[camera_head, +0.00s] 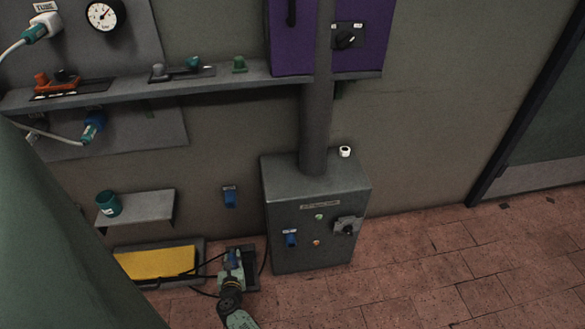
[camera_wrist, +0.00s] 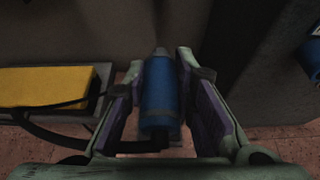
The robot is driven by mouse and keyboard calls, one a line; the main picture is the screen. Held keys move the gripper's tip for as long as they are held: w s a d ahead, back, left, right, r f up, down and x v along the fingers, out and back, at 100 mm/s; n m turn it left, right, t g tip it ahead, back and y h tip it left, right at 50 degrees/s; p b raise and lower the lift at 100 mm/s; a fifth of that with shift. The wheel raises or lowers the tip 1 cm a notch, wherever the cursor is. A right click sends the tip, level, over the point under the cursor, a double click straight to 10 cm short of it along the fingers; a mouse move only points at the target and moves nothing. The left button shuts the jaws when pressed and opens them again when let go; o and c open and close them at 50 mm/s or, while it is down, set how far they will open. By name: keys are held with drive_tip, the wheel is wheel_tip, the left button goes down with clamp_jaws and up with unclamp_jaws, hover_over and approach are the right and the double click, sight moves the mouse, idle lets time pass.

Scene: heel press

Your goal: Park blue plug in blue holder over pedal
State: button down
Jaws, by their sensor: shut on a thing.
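My gripper (camera_head: 236,262) is low by the floor, between the yellow pedal (camera_head: 157,262) and the grey cabinet. In the wrist view its two fingers (camera_wrist: 160,66) are shut around the blue plug (camera_wrist: 160,98), one on each side. The plug's grey tip points away from me. In the head view only a small part of the plug (camera_head: 235,257) shows between the fingers. A blue holder (camera_head: 230,197) is fixed to the wall above my gripper, up and right of the pedal, clear of the plug. The pedal also shows left in the wrist view (camera_wrist: 45,87).
The grey cabinet (camera_head: 318,185) stands close right of my gripper, with a blue socket (camera_head: 291,239) on its front. Black cables (camera_head: 207,263) run between pedal and gripper. A small shelf (camera_head: 140,207) with a teal cup (camera_head: 109,204) is above the pedal. Floor at right is clear.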

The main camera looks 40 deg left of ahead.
drive_tip(key=w+a+b, duration=1.1)
drive_tip(key=w+a, duration=0.1)
drive_tip(key=a, duration=0.2)
drive_tip(key=shift+w+a, duration=0.3)
drive_tip(key=shift+a, duration=0.05)
idle(3.2)
drive_tip(key=shift+w+a+b, duration=0.95)
drive_tip(key=shift+a+b, duration=0.2)
drive_tip(key=shift+b, duration=0.35)
idle(1.4)
